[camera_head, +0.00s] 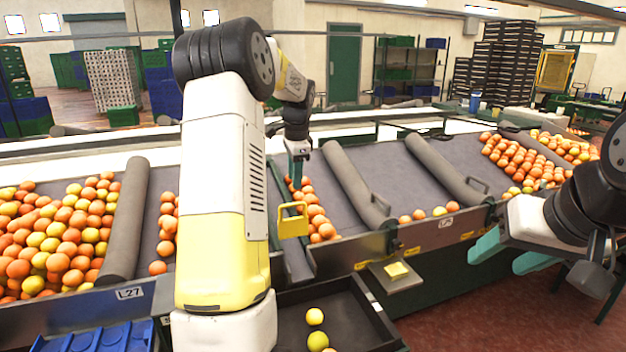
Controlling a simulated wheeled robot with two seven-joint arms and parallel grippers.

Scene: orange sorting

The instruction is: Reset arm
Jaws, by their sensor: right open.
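My left arm rises through the middle of the head view and bends down over the sorting table. Its gripper (296,176) points down at the oranges (316,212) in a narrow lane; its teal fingers look close together, and I cannot tell whether they are shut or touch a fruit. My right gripper (512,254) is at the right, in front of the table's edge. Its two teal fingers are apart and nothing is between them.
Grey padded dividers (357,185) split the sloping table (392,180) into lanes, with many oranges at the left (60,235) and far right. A dark tray (345,312) below holds yellow-green fruit. A blue crate (95,338) stands at front left.

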